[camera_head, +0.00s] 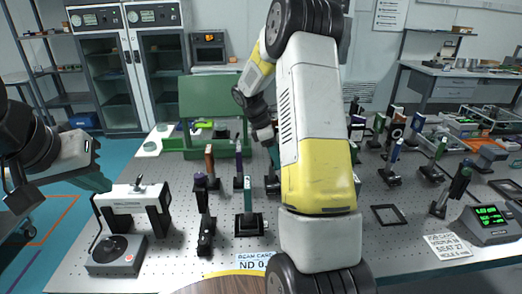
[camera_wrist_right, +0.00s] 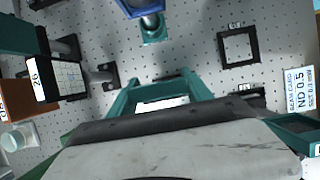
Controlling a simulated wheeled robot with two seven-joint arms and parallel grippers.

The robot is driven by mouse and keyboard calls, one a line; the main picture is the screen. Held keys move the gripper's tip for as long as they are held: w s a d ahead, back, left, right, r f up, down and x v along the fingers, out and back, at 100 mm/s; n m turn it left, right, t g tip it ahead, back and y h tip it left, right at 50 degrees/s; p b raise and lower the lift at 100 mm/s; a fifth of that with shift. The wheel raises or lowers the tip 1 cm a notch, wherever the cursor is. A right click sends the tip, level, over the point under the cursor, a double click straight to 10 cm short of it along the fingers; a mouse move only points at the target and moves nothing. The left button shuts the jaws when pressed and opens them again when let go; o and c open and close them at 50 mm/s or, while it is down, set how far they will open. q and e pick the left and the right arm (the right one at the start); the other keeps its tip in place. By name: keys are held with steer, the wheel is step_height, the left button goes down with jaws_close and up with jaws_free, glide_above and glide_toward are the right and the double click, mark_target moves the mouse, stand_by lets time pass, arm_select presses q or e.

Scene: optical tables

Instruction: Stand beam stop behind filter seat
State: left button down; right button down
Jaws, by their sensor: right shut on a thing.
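A black square frame (camera_wrist_right: 238,46), possibly the filter seat, lies flat on the perforated table; a similar square frame (camera_head: 388,215) shows in the head view right of my arm. My left gripper (camera_head: 95,172) hangs at the table's left edge, its opening unclear.
A power meter (camera_head: 488,220) stands front right. A white-topped bridge (camera_head: 133,197) and a grey dial box (camera_head: 116,254) stand front left. Several posts crowd the middle, including a teal one on a black base (camera_head: 249,222). A beam card (camera_head: 256,261) lies at the front.

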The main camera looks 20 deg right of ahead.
steer(key=shift+c, duration=2.2)
jaws_free()
steer(key=shift+f, duration=0.1)
steer(key=s+a+r+m+t+y, duration=0.1)
steer(key=s+a+r, duration=0.15)
steer(key=r, duration=0.55)
steer(key=s+a+r+m, duration=0.1)
steer(key=a+r, duration=0.3)
steer(key=r, duration=0.4)
steer(key=s+a+r+m+t+y, duration=0.1)
steer(key=s+a+m+t, duration=0.1)
steer(key=s, duration=0.5)
steer(key=s+a+r+m+t+y, duration=0.1)
steer(key=s+a+m+t+y, duration=0.1)
steer(key=s+a+m, duration=0.2)
steer(key=s+a+r+m+t+y, duration=0.1)
steer(key=s+a+m+t+y, duration=0.1)
steer(key=s+m, duration=0.4)
steer(key=shift+s+a, duration=0.75)
steer(key=shift+s, duration=2.15)
